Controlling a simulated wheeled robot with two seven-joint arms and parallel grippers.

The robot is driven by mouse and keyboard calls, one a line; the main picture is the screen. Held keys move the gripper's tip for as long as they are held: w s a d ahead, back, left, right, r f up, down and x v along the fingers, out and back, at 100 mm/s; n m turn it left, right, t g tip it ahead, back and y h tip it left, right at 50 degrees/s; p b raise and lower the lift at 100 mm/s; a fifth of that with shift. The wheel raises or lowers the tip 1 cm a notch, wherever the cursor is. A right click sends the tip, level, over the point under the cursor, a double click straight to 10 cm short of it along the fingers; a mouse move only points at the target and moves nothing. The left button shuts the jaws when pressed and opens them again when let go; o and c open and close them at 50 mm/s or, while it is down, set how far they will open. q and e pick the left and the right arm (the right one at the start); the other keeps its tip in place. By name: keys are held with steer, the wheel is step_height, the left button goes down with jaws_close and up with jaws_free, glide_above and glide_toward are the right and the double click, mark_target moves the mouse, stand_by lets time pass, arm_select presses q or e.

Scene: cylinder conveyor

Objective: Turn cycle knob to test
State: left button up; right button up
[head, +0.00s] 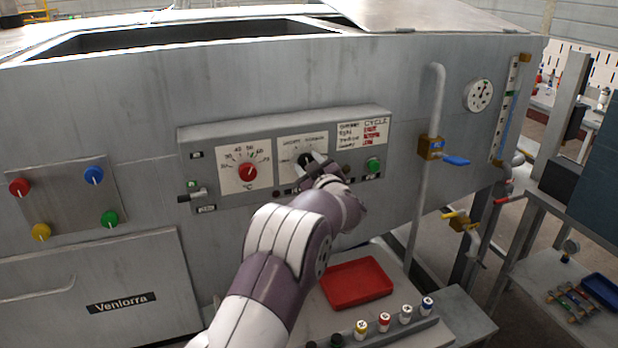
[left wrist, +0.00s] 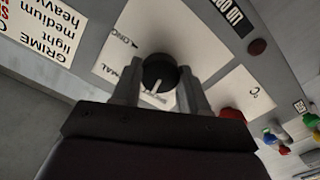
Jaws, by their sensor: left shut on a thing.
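The black cycle knob (head: 305,158) sits on a white dial plate in the middle of the control panel (head: 262,121). In the left wrist view the knob (left wrist: 160,70) stands between the two fingers of my left gripper (left wrist: 160,88), which is shut on it. The knob's white pointer line points toward the gripper side of the plate. "LONG" and part of "NORMAL" can be read on the plate; the other print is partly hidden or too small. In the head view my left gripper (head: 312,170) covers the knob's lower part. My right gripper is not in view.
A red temperature knob (head: 247,172) is left of the cycle knob, and a green button (head: 373,164) is right of it. A printed cycle chart (head: 362,134) is above that button. A vertical pipe (head: 430,200) stands farther right. A red tray (head: 356,283) lies below.

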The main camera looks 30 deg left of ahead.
arm_select(q)
steer(key=shift+f+n+b, duration=0.15)
steer(key=shift+n+b, duration=6)
steer(key=shift+n, duration=1.35)
steer(key=o, duration=1.1)
steer(key=shift+c, duration=0.2)
steer(key=shift+d, duration=0.1)
